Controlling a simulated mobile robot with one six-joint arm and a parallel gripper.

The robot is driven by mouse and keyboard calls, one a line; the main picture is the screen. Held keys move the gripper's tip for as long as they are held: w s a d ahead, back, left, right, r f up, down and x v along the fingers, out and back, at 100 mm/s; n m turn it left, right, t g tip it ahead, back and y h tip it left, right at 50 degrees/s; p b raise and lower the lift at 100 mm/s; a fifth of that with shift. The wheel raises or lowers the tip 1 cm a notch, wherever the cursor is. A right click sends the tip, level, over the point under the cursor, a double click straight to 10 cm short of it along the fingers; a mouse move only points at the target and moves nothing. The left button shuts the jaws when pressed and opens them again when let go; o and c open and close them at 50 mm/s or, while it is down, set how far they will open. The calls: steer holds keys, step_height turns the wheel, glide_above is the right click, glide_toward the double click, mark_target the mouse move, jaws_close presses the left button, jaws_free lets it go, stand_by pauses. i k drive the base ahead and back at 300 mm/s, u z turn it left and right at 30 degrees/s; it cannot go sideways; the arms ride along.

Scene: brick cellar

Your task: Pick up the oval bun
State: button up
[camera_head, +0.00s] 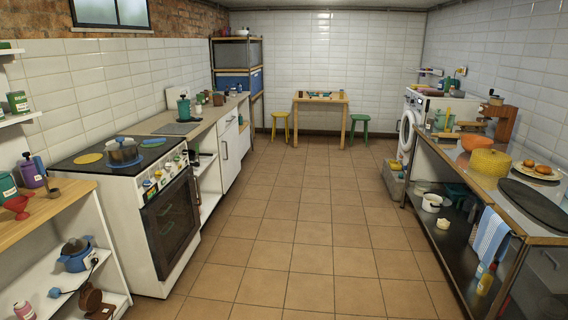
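Two small orange-brown buns show at the right, on a pale plate (519,171) on the right-hand counter. One bun (528,163) sits to the left and slightly farther back. The other bun (543,169) sits to the right and nearer. They are too small here to tell which one is oval. My gripper is not in view.
The steel counter (462,172) runs along the right wall. A yellow pot (490,162) stands left of the plate, and a dark round plate (535,202) lies in front. A blue striped towel (491,236) hangs from the edge. The tiled floor (310,235) is clear.

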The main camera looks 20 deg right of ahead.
mark_target(544, 169)
steer(key=z, duration=0.1)
steer(key=i, duration=1.65)
steer(key=z, duration=0.5)
steer(key=i, duration=0.8)
steer(key=z, duration=0.9)
steer(key=i, duration=0.9)
steer(key=z, duration=0.4)
